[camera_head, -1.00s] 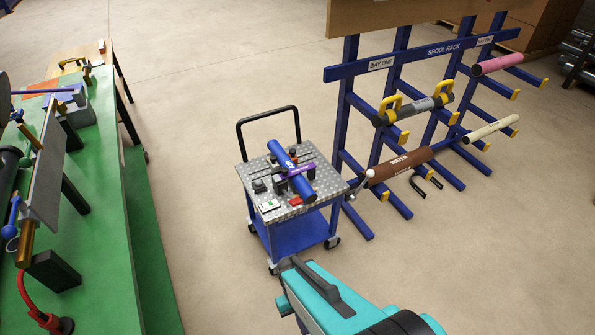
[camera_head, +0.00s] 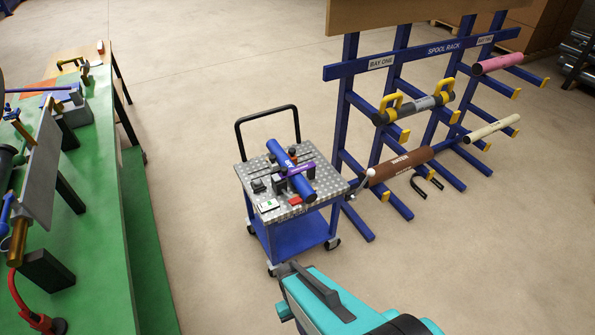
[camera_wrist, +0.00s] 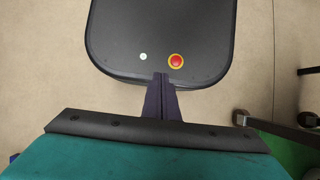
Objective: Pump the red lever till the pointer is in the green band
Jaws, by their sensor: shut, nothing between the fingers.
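A red curved bar or hose (camera_head: 17,293) rises from a dark red base on the green bench at the lower left of the head view. I cannot tell whether it is the red lever. No pointer or green band can be made out. My gripper (camera_wrist: 162,80) shows in the wrist view with its dark fingers shut together and nothing between them. It is far from the bench fittings, above a dark rounded panel that looks like part of my own base.
The green bench (camera_head: 105,235) runs along the left, with pipes and clamps on it. A blue cart (camera_head: 250,178) carrying a blue pipe (camera_head: 288,165) stands mid-floor. A blue spool rack (camera_head: 400,58) holds several pipes at right. Floor between bench and cart is clear.

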